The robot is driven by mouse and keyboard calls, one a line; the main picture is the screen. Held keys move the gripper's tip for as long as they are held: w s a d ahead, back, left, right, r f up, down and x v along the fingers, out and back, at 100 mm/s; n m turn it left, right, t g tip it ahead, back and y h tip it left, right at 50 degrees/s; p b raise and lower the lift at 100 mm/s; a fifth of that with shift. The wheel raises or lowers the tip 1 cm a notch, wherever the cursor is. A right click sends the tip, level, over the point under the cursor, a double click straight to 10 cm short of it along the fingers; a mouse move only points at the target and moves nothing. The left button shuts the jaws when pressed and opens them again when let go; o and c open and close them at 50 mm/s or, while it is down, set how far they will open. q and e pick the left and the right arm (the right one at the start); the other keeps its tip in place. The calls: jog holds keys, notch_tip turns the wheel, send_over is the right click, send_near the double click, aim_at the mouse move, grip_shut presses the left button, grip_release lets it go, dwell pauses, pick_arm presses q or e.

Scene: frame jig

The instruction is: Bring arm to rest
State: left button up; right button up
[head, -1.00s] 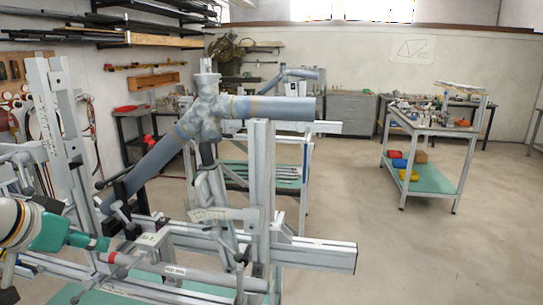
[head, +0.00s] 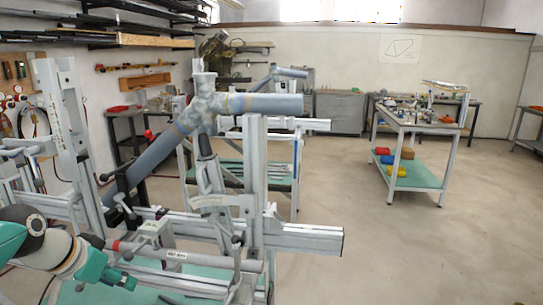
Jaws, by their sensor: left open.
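My left gripper (head: 117,262) is at the lower left, with its teal fingers spread. It is open, with one finger near the red end of a grey labelled tube (head: 200,258) and the other lower. I cannot tell whether it touches the tube. My left arm comes in from the left edge. The frame jig (head: 295,235) is of light metal profiles and holds a grey bicycle frame (head: 262,103) with a horizontal tube and a slanting tube joined at the head. My right gripper is not in view.
A post of the jig (head: 68,130) stands just behind my left arm. A cart (head: 440,131) with parts on top and coloured bins below stands at right. Shelves with dark tubes (head: 95,25) hang at upper left.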

pick_arm(q)
jog(key=s+d+f+g+h, duration=0.15)
jog(key=d+f, duration=0.25)
jog(key=f, duration=0.6)
jog(key=s+d+f+g, duration=0.25)
jog(key=d+f, duration=0.25)
jog(key=f, duration=0.5)
jog(key=s+d+f+g+h, duration=0.15)
jog(key=d+f, duration=0.25)
jog(key=f, duration=0.6)
jog(key=s+d+f+n, duration=0.3)
jog(key=s+d+f, duration=0.5)
jog(key=s+f, duration=0.5)
jog(key=shift+d+n+y, duration=0.3)
jog(key=shift+n+y, duration=0.1)
jog(key=shift+a+p, duration=0.1)
jog(key=shift+p, duration=0.2)
